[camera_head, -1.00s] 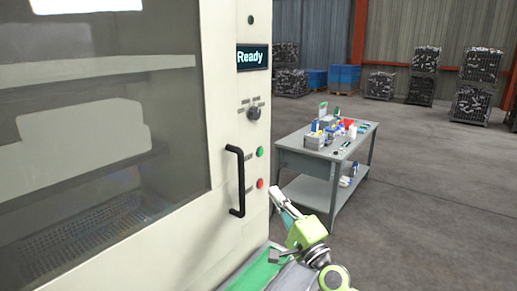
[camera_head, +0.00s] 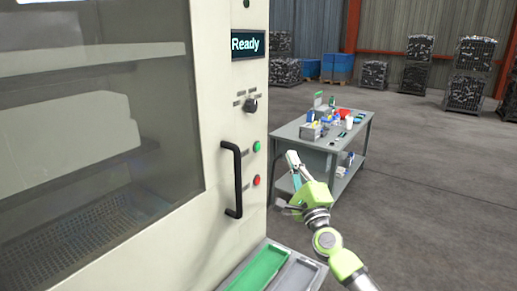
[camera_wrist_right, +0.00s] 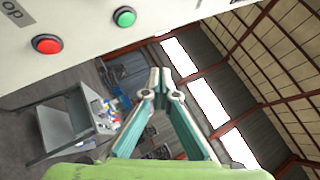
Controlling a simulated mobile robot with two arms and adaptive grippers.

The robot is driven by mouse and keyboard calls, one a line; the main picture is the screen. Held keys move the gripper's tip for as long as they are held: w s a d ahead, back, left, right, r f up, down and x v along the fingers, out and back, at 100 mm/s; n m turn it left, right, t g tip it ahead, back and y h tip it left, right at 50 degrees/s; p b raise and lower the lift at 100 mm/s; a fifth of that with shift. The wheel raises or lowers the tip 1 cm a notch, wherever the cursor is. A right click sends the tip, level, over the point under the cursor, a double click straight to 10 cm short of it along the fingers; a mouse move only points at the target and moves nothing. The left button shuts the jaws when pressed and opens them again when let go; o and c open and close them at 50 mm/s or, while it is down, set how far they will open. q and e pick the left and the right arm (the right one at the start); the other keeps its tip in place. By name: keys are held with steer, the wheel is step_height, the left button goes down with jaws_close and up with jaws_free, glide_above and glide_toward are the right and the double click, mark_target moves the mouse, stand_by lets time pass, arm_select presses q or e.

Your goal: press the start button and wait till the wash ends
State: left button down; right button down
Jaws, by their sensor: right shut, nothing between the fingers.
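The washing machine (camera_head: 215,170) fills the left of the head view, with a window in its door. Its display (camera_head: 248,44) reads "Ready". The green button (camera_head: 257,147) sits above the red button (camera_head: 257,181) on the front panel. In the wrist view the green button (camera_wrist_right: 124,16) and the red button (camera_wrist_right: 47,44) show at the upper left. My right gripper (camera_head: 292,158) is shut and empty, to the right of the buttons and apart from them; its closed fingertips also show in the wrist view (camera_wrist_right: 160,72). My left gripper is out of view.
A black door handle (camera_head: 237,180) stands out left of the buttons. A dial (camera_head: 249,105) is above them. A grey tray with a green strip (camera_head: 258,270) lies below. A cluttered workbench (camera_head: 350,135) stands behind my right gripper. Open floor lies right.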

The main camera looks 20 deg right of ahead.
mark_target(257, 147)
steer(key=w+a+b, duration=0.2)
steer(key=w+a, duration=0.3)
steer(key=w, duration=0.1)
steer(key=shift+w, duration=0.2)
steer(key=shift+w+a, duration=0.1)
steer(key=shift+a, duration=0.05)
stand_by(1.3)
steer(key=shift+w+a+b, duration=0.1)
steer(key=shift+w+b, duration=0.05)
steer(key=shift+b, duration=0.15)
steer(key=shift+w+r, duration=0.1)
steer(key=shift+r, duration=0.05)
stand_by(0.5)
